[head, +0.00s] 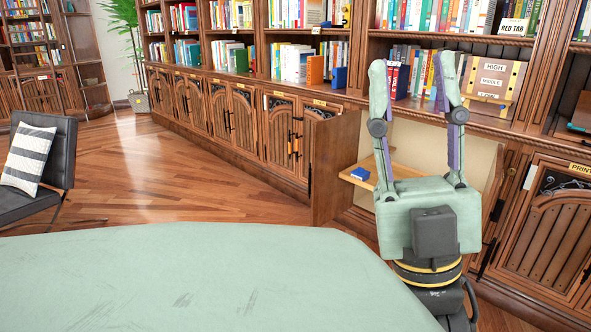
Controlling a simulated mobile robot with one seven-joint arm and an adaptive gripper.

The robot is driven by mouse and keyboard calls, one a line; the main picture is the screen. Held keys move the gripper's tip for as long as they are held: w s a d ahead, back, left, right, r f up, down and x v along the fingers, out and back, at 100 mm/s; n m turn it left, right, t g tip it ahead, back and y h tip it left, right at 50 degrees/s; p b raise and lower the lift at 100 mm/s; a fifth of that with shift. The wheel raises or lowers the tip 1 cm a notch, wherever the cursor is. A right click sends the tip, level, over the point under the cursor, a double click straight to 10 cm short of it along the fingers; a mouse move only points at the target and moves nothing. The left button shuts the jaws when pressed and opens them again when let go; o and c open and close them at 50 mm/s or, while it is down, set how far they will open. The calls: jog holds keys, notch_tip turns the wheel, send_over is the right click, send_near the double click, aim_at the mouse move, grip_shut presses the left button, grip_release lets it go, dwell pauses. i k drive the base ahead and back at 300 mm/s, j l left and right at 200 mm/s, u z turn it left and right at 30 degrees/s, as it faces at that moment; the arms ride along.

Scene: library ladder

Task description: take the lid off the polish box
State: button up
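My gripper (413,78) is in the right half of the head view, with its two fingers spread apart and nothing between them. It is in front of an open cabinet (425,148) in the lower bookcase. A small blue box-like thing (360,174) lies on a pale wooden shelf or drawer (399,171) inside the opening, left of my gripper. I cannot tell whether it is the polish box, and no lid can be made out. My gripper hides part of the cabinet's inside.
An open cabinet door (335,166) sticks out left of the opening. A black chair (52,150) with a striped cushion (28,158) stands at left. The wooden floor (170,180) between is clear.

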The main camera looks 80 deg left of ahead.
aim_at(361, 170)
jog(key=u, duration=1.95)
jog(key=z, duration=0.45)
jog(key=i+j+z, duration=0.6)
jog(key=j+z, duration=0.15)
jog(key=j, duration=0.25)
jog(key=i+j+z, duration=0.1)
jog(key=j, duration=0.25)
jog(key=i+j, duration=0.2)
jog(key=j, duration=0.2)
jog(key=i+j+z, duration=0.15)
jog(key=j, duration=0.25)
jog(key=i+j, duration=0.1)
jog(key=j, duration=0.3)
jog(key=i+j, duration=0.15)
jog(key=j, duration=0.2)
jog(key=i+j, duration=0.1)
jog(key=j, duration=0.3)
jog(key=i+j, duration=0.15)
jog(key=j, duration=0.2)
jog(key=i+j, duration=0.1)
jog(key=j, duration=0.3)
jog(key=i+j, duration=0.15)
jog(key=j, duration=0.2)
jog(key=i+j, duration=0.1)
jog(key=j, duration=0.3)
jog(key=i+j, duration=0.15)
jog(key=j, duration=0.2)
